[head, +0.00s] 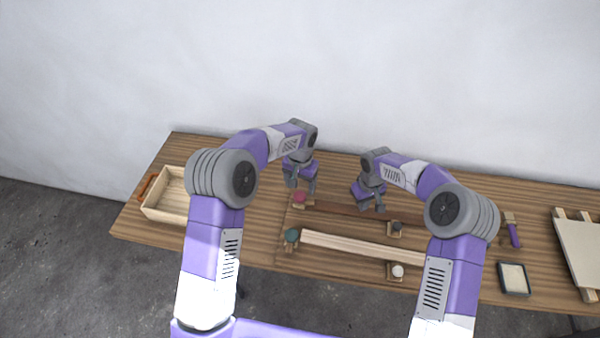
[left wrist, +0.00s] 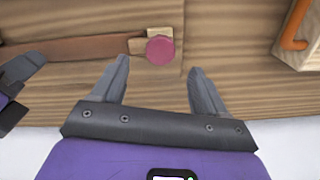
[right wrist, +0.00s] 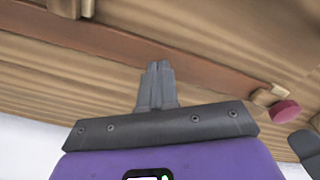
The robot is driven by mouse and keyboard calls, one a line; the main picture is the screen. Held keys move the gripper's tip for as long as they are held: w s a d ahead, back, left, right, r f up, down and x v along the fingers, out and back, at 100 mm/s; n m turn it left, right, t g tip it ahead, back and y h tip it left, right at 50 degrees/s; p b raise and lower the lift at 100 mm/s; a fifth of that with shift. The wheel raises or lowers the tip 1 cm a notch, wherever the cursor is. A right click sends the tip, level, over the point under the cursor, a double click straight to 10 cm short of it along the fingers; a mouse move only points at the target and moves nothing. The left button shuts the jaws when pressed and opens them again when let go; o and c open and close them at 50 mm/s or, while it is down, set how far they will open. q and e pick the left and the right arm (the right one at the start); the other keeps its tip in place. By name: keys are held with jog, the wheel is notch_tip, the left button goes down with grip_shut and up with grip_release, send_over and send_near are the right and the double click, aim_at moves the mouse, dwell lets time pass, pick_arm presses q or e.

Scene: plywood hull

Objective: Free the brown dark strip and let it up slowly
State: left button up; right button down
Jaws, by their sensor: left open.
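The brown dark strip (head: 340,208) lies along the bench and also shows in the left wrist view (left wrist: 85,47) and the right wrist view (right wrist: 210,72). A pink knob (head: 299,196) on a small wooden block is at its left end; in the left wrist view the knob (left wrist: 160,50) lies ahead of and between my fingers. My left gripper (head: 302,189) is open and empty over that end. My right gripper (head: 371,209) is at the strip further right, its fingers (right wrist: 158,66) together at the strip's near edge; contact cannot be told. A dark knob (head: 396,225) is further right.
A pale strip (head: 350,246) lies in front, with a teal knob (head: 292,235) and a white knob (head: 397,271). A wooden tray with an orange handle (head: 148,186) stands left. A purple-handled brush (head: 513,234), shallow box (head: 514,279) and pale panel (head: 582,250) are right.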

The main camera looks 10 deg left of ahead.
aim_at(300, 194)
pick_arm(q)
jog(key=shift+f, duration=2.75)
jog(key=shift+c, duration=0.4)
jog(key=c, duration=1)
jog(key=shift+c, duration=0.2)
pick_arm(e)
jog(key=shift+f, duration=0.2)
jog(key=shift+f, duration=0.55)
jog(key=shift+f, duration=0.2)
pick_arm(q)
jog(key=shift+r+m, duration=0.1)
jog(key=shift+m, duration=1.3)
